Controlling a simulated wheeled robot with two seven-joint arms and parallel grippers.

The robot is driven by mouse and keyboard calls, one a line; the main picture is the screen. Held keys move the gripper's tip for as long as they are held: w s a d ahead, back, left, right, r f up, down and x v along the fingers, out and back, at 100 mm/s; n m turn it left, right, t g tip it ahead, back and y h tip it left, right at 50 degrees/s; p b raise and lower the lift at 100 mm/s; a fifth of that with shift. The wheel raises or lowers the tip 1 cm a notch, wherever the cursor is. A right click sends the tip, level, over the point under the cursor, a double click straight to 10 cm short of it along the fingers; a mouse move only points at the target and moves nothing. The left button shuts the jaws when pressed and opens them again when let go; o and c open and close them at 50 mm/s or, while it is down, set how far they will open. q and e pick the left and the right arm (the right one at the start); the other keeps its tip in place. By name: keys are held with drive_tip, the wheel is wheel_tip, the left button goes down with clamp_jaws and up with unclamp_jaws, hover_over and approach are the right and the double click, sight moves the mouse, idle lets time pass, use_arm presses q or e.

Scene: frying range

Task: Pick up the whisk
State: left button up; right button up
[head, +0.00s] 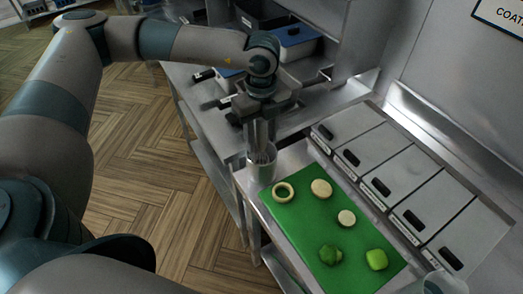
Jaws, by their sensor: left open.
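A metal cup (261,172) stands at the near left corner of the counter, beside the green board. Thin wires of what looks like the whisk (262,157) show at the cup's mouth. The rest of the whisk is hidden by my left gripper and the cup. My left gripper (261,140) points down right above the cup, its fingers open. I cannot tell whether the fingers touch the whisk's handle. My right gripper is not in view.
A green cutting board (300,228) holds several cut vegetable pieces and rings. A row of lidded metal bins (400,165) runs behind it. Pans and a blue-lidded container (296,35) stand at the back. A pale object (443,284) shows at the lower right edge.

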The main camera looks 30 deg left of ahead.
use_arm(q)
drive_tip(key=shift+c, duration=0.3)
clamp_jaws()
drive_tip(key=shift+r, duration=0.1)
drive_tip(key=shift+r+b, duration=0.3)
drive_tip(key=shift+r, duration=0.1)
wheel_tip(320, 180, up, 8)
drive_tip(key=b, duration=0.3)
drive_tip(key=shift+r+b, duration=0.15)
drive_tip(key=shift+b, duration=0.2)
drive_tip(key=shift+r, duration=0.4)
drive_tip(key=shift+m, duration=0.3)
